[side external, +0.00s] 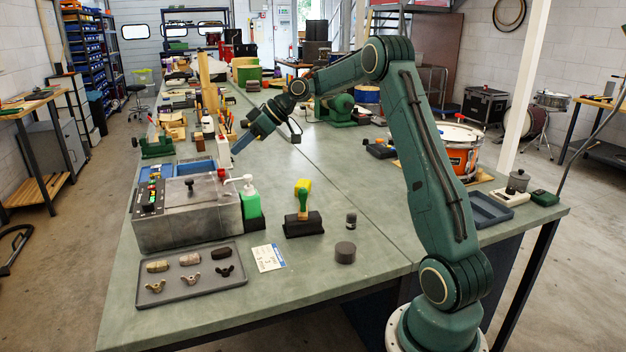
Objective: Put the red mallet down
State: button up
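My gripper (232,148) reaches down and left over the bench, behind the metal box with the control panel. It is small and far off here, and I cannot tell whether its fingers are open or shut. A small red piece (221,173) shows just below the fingertips, at the back right edge of the box. I cannot tell whether it is the head of the red mallet or part of the box, or whether the gripper touches it. No mallet handle can be made out clearly.
A grey tray (190,275) with small parts lies in front. An orange drum (462,152) stands at the right. The bench middle (320,170) is mostly clear.

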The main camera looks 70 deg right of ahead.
jog(key=s+d+f+n+t+y, duration=0.1)
jog(key=s+d+f+t+y, duration=0.1)
jog(key=d+f, duration=1.1)
jog(key=s+d+t, duration=0.1)
jog(key=s+d, duration=0.1)
jog(key=d, duration=0.1)
jog(key=shift+s+d+f+y, duration=0.15)
jog(key=shift+s+d+y, duration=0.05)
jog(key=shift+d+y, duration=0.1)
jog(key=x, duration=0.8)
jog(key=shift+w, duration=0.3)
jog(key=shift+a+f, duration=0.1)
jog(key=shift+a, duration=0.05)
jog(key=shift+x, duration=2.55)
jog(key=shift+f, duration=0.1)
jog(key=shift+c, duration=0.2)
grip_shut()
